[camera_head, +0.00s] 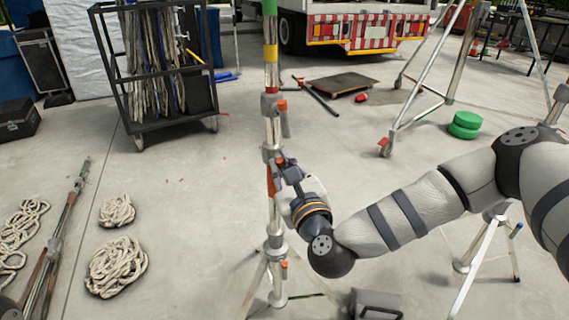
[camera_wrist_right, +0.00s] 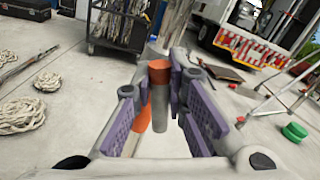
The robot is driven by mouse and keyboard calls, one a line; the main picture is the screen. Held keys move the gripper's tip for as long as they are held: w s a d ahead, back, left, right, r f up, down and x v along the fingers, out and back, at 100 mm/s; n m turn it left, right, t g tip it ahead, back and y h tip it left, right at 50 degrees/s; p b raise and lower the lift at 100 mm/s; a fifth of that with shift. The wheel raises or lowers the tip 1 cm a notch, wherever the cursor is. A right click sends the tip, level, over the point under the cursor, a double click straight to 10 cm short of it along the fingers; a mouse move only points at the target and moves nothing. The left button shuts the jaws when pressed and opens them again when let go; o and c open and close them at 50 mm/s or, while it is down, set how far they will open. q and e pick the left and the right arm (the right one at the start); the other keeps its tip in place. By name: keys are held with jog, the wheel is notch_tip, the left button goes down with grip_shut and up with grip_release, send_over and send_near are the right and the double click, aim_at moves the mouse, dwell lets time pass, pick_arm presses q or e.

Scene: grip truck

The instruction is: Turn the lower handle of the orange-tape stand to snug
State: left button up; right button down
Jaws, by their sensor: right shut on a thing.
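The orange-tape stand (camera_head: 271,215) is an upright metal pole on tripod legs, with orange tape at mid-height. My right gripper (camera_head: 284,172) is at the pole's middle collar, beside the orange tape. In the right wrist view, a grey handle with an orange end (camera_wrist_right: 160,110) lies between the purple finger pads of the right gripper (camera_wrist_right: 163,108), and the gripper is shut on it. The pole's orange tape (camera_wrist_right: 143,120) shows just behind the left finger. In the head view, the fingers largely hide this handle. An upper handle (camera_head: 284,122) hangs on the collar above. My left gripper is not seen.
Another tripod stand (camera_head: 397,130) is at the upper right near green discs (camera_head: 465,124). A wheeled rack (camera_head: 165,70) with hanging ropes stands behind on the left. Coiled ropes (camera_head: 117,266) lie on the floor.

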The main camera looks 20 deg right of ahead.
jog(key=n, duration=0.3)
jog(key=shift+a+f+n+p, duration=0.1)
jog(key=shift+a+n+p, duration=0.2)
jog(key=shift+n+p, duration=0.1)
jog(key=n, duration=0.1)
jog(key=n+p, duration=0.1)
jog(key=n, duration=0.1)
jog(key=shift+a+f+n, duration=0.2)
jog(key=shift+n, duration=0.1)
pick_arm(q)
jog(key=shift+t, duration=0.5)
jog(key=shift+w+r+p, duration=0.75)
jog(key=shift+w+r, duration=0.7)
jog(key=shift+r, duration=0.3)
pick_arm(e)
jog(key=shift+a+f+n, duration=0.1)
jog(key=shift+f+n, duration=0.1)
jog(key=shift+n, duration=0.95)
jog(key=shift+d+f+n, duration=0.1)
jog(key=shift+f+n, duration=0.1)
jog(key=shift+n, duration=0.9)
jog(key=shift+a+f+n, duration=0.1)
jog(key=shift+f+n, duration=0.1)
jog(key=shift+n, duration=0.95)
jog(key=shift+f, duration=0.1)
jog(key=c, duration=1.6)
grip_release()
